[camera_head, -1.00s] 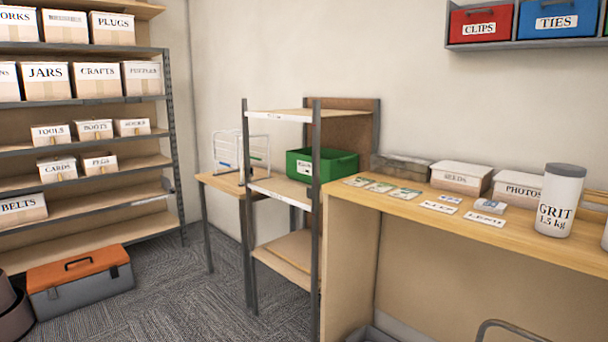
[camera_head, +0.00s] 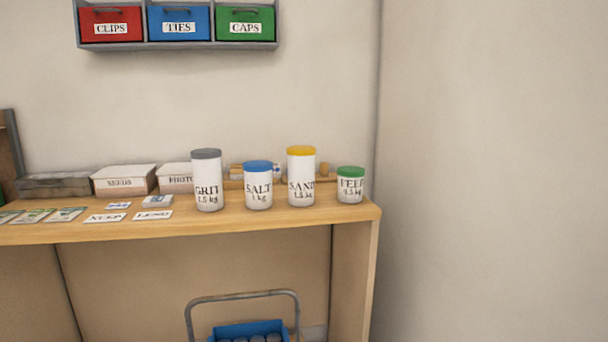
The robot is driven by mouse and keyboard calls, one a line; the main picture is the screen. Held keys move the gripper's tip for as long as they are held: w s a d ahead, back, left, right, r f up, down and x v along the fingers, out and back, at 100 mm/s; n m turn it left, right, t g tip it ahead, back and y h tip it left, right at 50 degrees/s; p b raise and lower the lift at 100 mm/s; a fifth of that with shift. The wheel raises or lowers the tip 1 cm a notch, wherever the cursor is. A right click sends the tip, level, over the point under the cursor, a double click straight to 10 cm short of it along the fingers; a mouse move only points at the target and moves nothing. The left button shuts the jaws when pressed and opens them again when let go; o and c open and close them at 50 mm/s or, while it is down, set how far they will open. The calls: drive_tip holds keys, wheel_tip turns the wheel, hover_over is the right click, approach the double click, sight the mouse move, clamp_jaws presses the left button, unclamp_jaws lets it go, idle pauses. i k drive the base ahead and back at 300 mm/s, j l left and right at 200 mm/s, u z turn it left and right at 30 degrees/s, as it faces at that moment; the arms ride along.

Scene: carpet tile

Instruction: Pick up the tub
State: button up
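Several white tubs with coloured lids stand upright in a row on the right part of a wooden bench. The grey-lidded tub (camera_head: 207,182) reads GRIT 1.5 kg. The blue-lidded tub (camera_head: 258,187) reads SALT 1 kg. The yellow-lidded tub (camera_head: 301,178) reads SAND 1.5 kg. The shorter green-lidded tub (camera_head: 350,186) stands near the bench's right end; its name is hard to read. The task does not say which tub. My gripper is not in view.
The bench (camera_head: 190,226) ends at the right, beside bare wall. Boxes labelled SEEDS (camera_head: 124,181) and PHOTOS (camera_head: 175,180) stand left of the tubs. Cards and packets lie in front. A handled cart with a blue crate (camera_head: 250,331) stands below. Red, blue and green bins hang above.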

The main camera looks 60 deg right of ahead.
sight(301, 158)
drive_tip(key=z, duration=1.75)
drive_tip(key=i+l+u, duration=0.1)
drive_tip(key=i+u, duration=0.15)
drive_tip(key=u, duration=0.15)
drive_tip(key=i+l+u, duration=0.15)
drive_tip(key=u, duration=0.25)
drive_tip(key=i+l+u, duration=0.25)
drive_tip(key=u, duration=0.15)
drive_tip(key=i+l, duration=0.45)
